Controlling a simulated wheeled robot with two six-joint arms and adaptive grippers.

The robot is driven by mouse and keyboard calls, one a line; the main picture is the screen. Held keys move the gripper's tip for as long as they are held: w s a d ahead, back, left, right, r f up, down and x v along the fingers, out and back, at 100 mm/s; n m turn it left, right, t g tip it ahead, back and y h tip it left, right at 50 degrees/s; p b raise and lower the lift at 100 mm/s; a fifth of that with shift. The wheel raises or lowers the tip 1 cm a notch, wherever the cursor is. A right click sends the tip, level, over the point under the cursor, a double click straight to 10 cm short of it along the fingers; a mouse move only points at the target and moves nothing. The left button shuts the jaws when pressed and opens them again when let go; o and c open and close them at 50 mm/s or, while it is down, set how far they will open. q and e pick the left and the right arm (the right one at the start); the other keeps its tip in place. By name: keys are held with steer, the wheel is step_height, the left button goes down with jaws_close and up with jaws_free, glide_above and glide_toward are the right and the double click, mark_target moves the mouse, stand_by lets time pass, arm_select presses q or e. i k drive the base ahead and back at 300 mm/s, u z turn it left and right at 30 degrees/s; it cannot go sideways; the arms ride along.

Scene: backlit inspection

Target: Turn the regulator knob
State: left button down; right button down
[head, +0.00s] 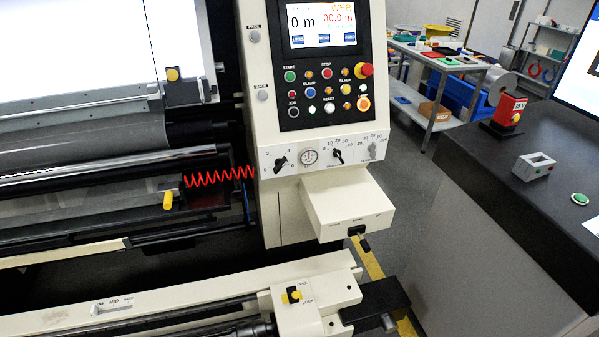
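Three knobs sit in a row on the cream machine's lower control strip, and I cannot tell which is the regulator knob. A black knob (280,163) with a numbered scale is at the left. A small round gauge (310,157) is just to its right. A second black pointer knob (338,156) is in the middle, and a grey knob (374,150) is at the right end. Their small labels are too fine to read fully. Neither of my grippers shows in the head view.
Above the knobs is a black button panel (326,92) with a screen and a red emergency button (366,69). A cream box (347,204) with a black lever (360,238) juts out below. A dark counter (540,170) stands at the right, with floor between.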

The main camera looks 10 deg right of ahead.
mark_target(280, 163)
steer(key=z, duration=1.65)
steer(key=i, duration=1.3)
steer(key=u, duration=1.55)
